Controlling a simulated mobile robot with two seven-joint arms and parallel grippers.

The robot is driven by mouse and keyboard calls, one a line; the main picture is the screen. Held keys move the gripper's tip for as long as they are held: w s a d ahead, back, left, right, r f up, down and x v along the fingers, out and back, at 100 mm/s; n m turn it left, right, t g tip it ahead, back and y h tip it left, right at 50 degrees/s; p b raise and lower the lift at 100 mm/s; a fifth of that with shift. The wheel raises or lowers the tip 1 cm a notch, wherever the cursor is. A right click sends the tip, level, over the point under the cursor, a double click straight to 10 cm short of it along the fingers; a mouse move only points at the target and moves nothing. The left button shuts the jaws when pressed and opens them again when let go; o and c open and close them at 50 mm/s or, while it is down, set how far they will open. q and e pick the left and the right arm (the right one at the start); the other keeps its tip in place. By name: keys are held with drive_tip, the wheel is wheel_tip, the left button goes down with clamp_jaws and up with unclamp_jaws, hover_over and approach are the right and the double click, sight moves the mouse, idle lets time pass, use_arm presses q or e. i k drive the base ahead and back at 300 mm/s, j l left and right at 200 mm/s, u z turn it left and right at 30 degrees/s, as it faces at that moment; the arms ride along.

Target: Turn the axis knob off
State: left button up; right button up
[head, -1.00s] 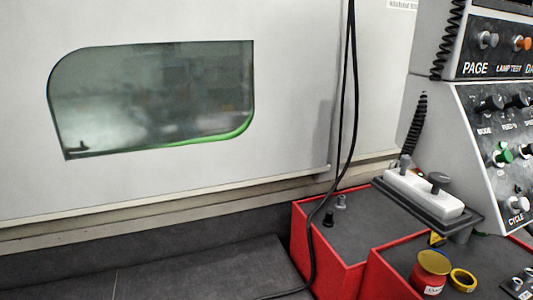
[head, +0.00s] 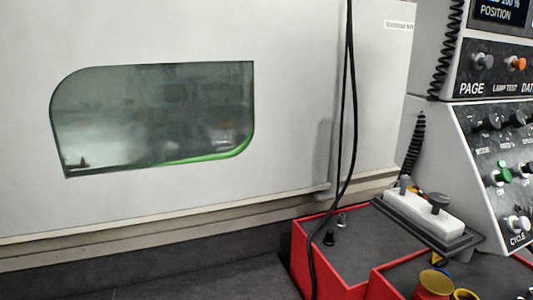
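No label reading "axis" is legible, so I cannot tell for sure which knob is the axis knob. A white hand-held control box (head: 424,216) lies in a dark grey tray at the right. It carries a dark grey knob (head: 439,201) on its top and a second grey part (head: 404,184) at its far end. The sloped control panel (head: 497,165) at the right edge has several knobs, among them a green one (head: 503,171) and a white one (head: 517,223) by "CYCLE". Neither gripper is in view.
A grey machine door (head: 290,130) with a window (head: 155,115) fills the left. Black cables (head: 345,120) hang in front of it. Red boxes with dark tops (head: 350,260) stand below the control box. A red jar (head: 435,284) and a yellow ring (head: 464,294) sit at the bottom right.

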sight(404, 181)
drive_tip(key=i+l+z, duration=0.15)
drive_tip(key=l+z, duration=0.15)
drive_tip(key=l, duration=0.15)
drive_tip(key=i+l+z, duration=0.25)
drive_tip(key=l, duration=0.15)
drive_tip(key=i+l+z, duration=0.15)
drive_tip(key=l+z, duration=0.15)
